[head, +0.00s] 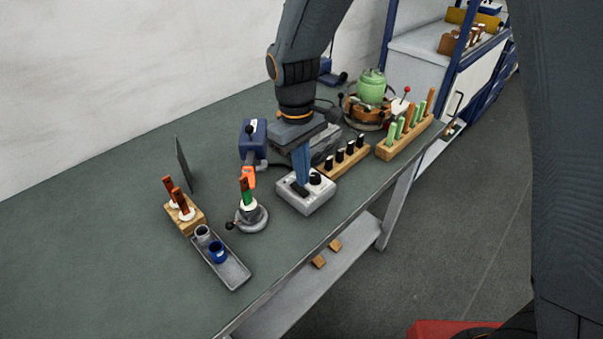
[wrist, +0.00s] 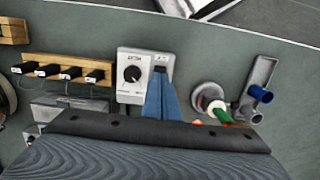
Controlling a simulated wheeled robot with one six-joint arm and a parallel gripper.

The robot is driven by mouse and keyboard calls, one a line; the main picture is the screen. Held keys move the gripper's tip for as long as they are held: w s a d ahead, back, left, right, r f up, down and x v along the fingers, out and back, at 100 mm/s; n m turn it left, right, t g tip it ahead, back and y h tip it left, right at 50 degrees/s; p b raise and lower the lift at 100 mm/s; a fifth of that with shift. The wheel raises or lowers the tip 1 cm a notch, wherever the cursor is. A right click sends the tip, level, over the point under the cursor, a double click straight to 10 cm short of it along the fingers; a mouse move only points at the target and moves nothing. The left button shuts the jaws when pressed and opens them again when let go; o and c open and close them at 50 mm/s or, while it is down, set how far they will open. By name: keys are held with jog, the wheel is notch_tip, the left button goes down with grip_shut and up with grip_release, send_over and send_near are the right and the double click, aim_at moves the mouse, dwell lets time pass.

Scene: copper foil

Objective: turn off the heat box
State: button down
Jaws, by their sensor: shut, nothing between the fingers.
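The heat box (head: 318,193) is a small light-grey box on the bench, with a black round knob (head: 315,178) and a dark switch beside it. In the wrist view the box (wrist: 128,91) shows its knob (wrist: 132,73) on the left and the switch area on the right. My gripper (head: 302,183) has blue fingers pressed together, pointing down at the switch side of the box. In the wrist view my gripper (wrist: 161,76) partly covers the switch. I cannot tell whether the tips touch it or which way it is set.
A wooden rack of black-topped pieces (head: 344,160) stands right. A grey tray (head: 232,272) lies front left. The bench's left part is clear.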

aim_at(307, 195)
notch_tip(307, 195, up, 12)
jog(key=s+d+b, duration=0.1)
jog(key=shift+b, duration=0.35)
jog(key=shift+d+f, duration=0.1)
jog(key=s+d+f+m, duration=0.2)
jog(key=d+f+m, duration=0.1)
jog(key=d, duration=0.4)
jog(key=s+d+f+m+t, duration=0.1)
jog(key=s+d+f+m, duration=0.1)
jog(key=d, duration=0.6)
jog(key=s+d+f+m+t, duration=0.1)
jog(key=d+f+m, duration=0.3)
jog(key=d, duration=0.4)
jog(key=shift+s+f+m+y+b, duration=0.15)
jog(key=shift+s+m+y+b, duration=0.25)
jog(key=shift+s, duration=0.5)
